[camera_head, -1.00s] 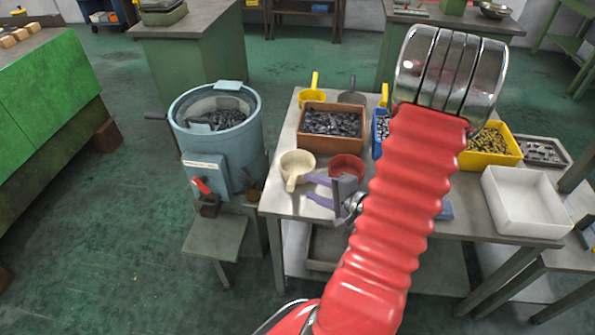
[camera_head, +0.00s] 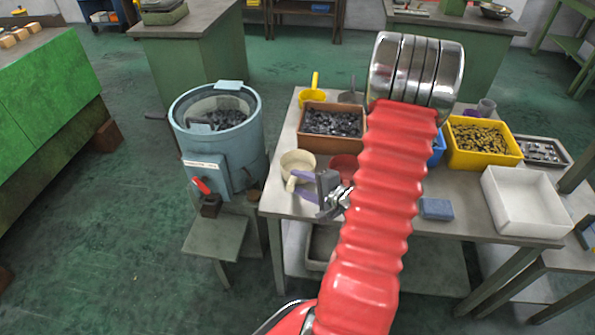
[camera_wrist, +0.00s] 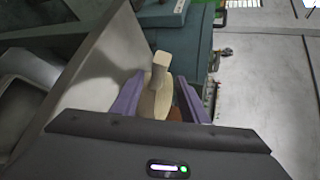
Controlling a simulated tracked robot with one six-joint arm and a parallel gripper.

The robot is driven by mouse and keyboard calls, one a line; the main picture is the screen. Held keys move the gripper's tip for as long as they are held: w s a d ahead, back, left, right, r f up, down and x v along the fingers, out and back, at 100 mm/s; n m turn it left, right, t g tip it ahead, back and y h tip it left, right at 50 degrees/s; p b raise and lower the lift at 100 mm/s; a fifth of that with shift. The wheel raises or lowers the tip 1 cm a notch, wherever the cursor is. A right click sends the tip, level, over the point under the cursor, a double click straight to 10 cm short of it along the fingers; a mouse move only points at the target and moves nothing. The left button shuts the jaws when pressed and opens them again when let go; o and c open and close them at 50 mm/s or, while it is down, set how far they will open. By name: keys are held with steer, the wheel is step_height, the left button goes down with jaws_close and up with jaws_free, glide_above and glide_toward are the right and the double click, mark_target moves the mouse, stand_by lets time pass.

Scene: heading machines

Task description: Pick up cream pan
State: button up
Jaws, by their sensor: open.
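The cream pan (camera_head: 296,163) is a small round pan at the front left corner of the steel table, its handle toward the front. My gripper (camera_head: 294,183) is open at the pan's handle, its purple fingers extending left from the grey wrist. In the wrist view, the cream pan (camera_wrist: 153,101) lies between the two purple fingers of my gripper (camera_wrist: 157,98), with its handle (camera_wrist: 159,70) pointing up in the picture. Whether a finger touches the pan cannot be told.
A red pan (camera_head: 343,165) stands just right of the cream pan, partly behind my arm. A brown box (camera_head: 331,141) of dark parts is behind. A blue drum machine (camera_head: 222,158) stands left of the table. A blue block (camera_head: 436,208) and white tray (camera_head: 524,203) are right.

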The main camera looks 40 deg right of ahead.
steer(key=x, duration=0.4)
steer(key=shift+f, duration=0.15)
stand_by(0.4)
jaws_close()
stand_by(0.3)
